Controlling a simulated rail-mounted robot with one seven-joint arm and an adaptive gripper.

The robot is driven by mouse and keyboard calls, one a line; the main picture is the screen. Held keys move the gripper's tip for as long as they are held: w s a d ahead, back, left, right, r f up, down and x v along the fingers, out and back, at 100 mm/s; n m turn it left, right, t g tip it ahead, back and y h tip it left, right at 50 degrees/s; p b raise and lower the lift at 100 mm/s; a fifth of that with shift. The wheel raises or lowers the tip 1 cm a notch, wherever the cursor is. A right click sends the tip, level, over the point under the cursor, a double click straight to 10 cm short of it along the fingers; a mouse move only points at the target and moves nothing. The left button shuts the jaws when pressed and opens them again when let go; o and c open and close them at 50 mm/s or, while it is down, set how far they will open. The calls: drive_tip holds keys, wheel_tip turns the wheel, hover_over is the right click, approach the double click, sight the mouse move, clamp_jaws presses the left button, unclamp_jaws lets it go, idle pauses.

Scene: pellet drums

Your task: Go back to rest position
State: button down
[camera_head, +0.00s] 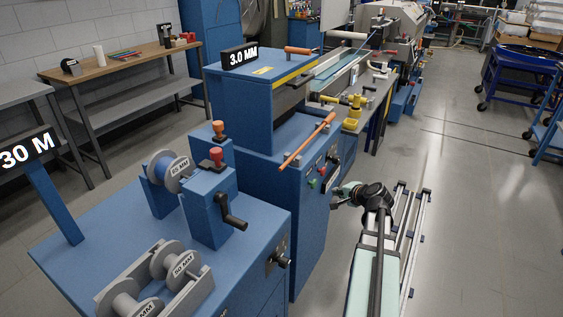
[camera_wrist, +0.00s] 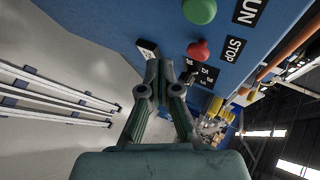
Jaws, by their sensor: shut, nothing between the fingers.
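My gripper (camera_head: 345,193) shows in the head view beside the control panel of the blue machine (camera_head: 285,165) marked 3.0 MM. In the wrist view my gripper (camera_wrist: 163,72) is shut, with its fingers together and nothing held. The fingertips are close to the blue panel (camera_wrist: 120,25), near a small black-and-white labelled part (camera_wrist: 148,48); I cannot tell whether they touch it. A green button (camera_wrist: 199,10) by the RUN label and a red button (camera_wrist: 198,50) by the STOP label are just beyond the fingers.
An orange-handled lever (camera_head: 308,140) slants across the machine front. A nearer blue bench (camera_head: 120,230) carries reels and a crank. Pale rails (camera_head: 405,235) run along the floor. The grey floor (camera_head: 480,220) on the right is open, with blue carts (camera_head: 515,75) farther back.

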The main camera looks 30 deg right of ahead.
drive_tip(key=s+a+f+n+g+y, duration=0.1)
drive_tip(key=s+a+f+n+g, duration=0.3)
drive_tip(key=a+f, duration=0.45)
drive_tip(key=s+a+f+n+g+y+p, duration=0.1)
drive_tip(key=s+a+f+n+g, duration=0.15)
drive_tip(key=s+a+f, duration=0.6)
drive_tip(key=s+a+f+n+g+y, duration=0.1)
drive_tip(key=s+a+f+n+g, duration=0.25)
drive_tip(key=a+f, duration=0.45)
drive_tip(key=s+a+f+n+g+h, duration=0.1)
drive_tip(key=s+a+f, duration=0.3)
drive_tip(key=s, duration=0.4)
drive_tip(key=s+a+f+n+g+h+p, duration=0.1)
drive_tip(key=s+a+f+n+g, duration=0.2)
drive_tip(key=s+a, duration=0.3)
drive_tip(key=s+a+f+n+g+p, duration=0.1)
drive_tip(key=s+a+f+g, duration=0.3)
drive_tip(key=s, duration=0.6)
drive_tip(key=shift+s+a+f+n+h, duration=0.15)
drive_tip(key=shift+a+f+n+h, duration=0.35)
drive_tip(key=shift+f+n, duration=0.35)
